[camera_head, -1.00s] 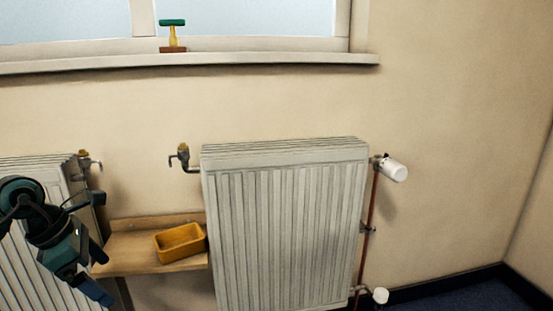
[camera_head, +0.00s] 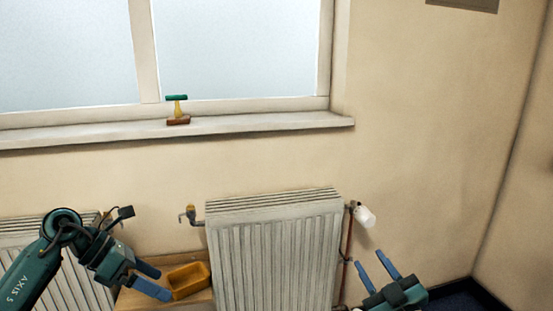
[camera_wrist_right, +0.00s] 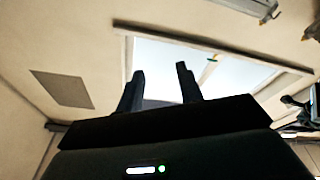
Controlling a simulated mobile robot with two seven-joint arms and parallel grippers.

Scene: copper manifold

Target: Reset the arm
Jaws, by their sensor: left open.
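My left gripper (camera_head: 150,281) is open and empty in the head view. It is in front of the left radiator and the wooden shelf, with its fingertips near the yellow tray. My right gripper (camera_head: 376,265) shows at the bottom right of the head view, to the right of the middle radiator. Its two blue fingers stand apart and point up, with nothing between them. In the right wrist view its dark fingers (camera_wrist_right: 161,88) are also spread and empty, with the window beyond them.
A white ribbed radiator (camera_head: 275,255) hangs mid-view with a white valve head (camera_head: 364,216) and a copper pipe at its right. A yellow tray (camera_head: 189,281) sits on a wooden shelf (camera_head: 140,299). A green-topped tool (camera_head: 177,109) stands on the window sill (camera_head: 270,124). The right wall is clear.

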